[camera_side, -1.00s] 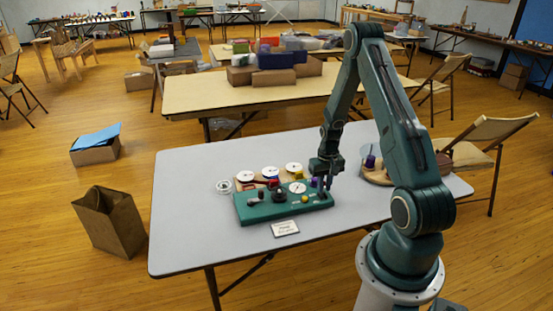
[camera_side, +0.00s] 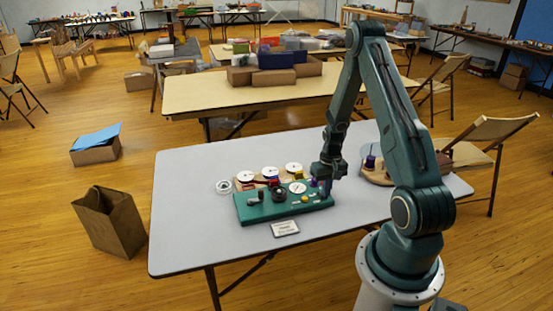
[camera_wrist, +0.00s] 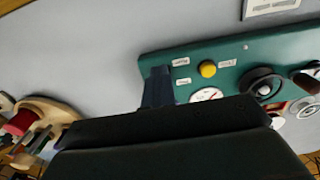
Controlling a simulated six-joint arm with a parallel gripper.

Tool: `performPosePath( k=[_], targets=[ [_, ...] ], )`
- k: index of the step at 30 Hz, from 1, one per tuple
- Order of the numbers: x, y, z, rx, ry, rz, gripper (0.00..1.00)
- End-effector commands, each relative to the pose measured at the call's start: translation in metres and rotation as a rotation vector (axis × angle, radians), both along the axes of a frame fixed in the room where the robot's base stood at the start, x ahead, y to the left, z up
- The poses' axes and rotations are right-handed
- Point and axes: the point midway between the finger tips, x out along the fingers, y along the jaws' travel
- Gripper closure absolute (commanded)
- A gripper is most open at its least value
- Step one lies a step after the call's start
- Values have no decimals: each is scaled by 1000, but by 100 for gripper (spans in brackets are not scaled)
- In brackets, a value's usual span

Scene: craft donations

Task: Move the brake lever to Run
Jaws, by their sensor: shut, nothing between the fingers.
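A green control panel (camera_side: 285,208) lies on the grey table and carries a yellow knob (camera_side: 305,198), a round white dial (camera_side: 297,187) and a black round wheel (camera_side: 278,195). In the wrist view the green panel (camera_wrist: 225,78) shows with the yellow knob (camera_wrist: 207,69) and small white labels near its end. My gripper (camera_side: 326,190) is at the panel's right end, shut and empty. In the wrist view its dark fingers (camera_wrist: 158,88) overlap the panel's edge. I cannot pick out the brake lever for certain; the gripper hides part of that end.
Several white-topped spools (camera_side: 246,176) stand behind the panel, with a clear disc (camera_side: 223,186) to their left. A wooden board (camera_side: 376,175) with spools is to the right of my gripper. A white card (camera_side: 285,228) lies in front. The table's left part is clear.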

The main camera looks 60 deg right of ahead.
Motion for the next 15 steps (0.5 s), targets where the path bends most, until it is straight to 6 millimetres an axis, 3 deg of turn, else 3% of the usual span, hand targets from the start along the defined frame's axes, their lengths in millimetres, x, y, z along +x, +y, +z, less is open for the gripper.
performPosePath(
  k=[5,9,15],
  targets=[
    [0,0,0,-1,-1,0,100],
    [0,-1,0,-2,-2,0,84],
    [1,-1,0,-4,-2,0,84]
  ],
)
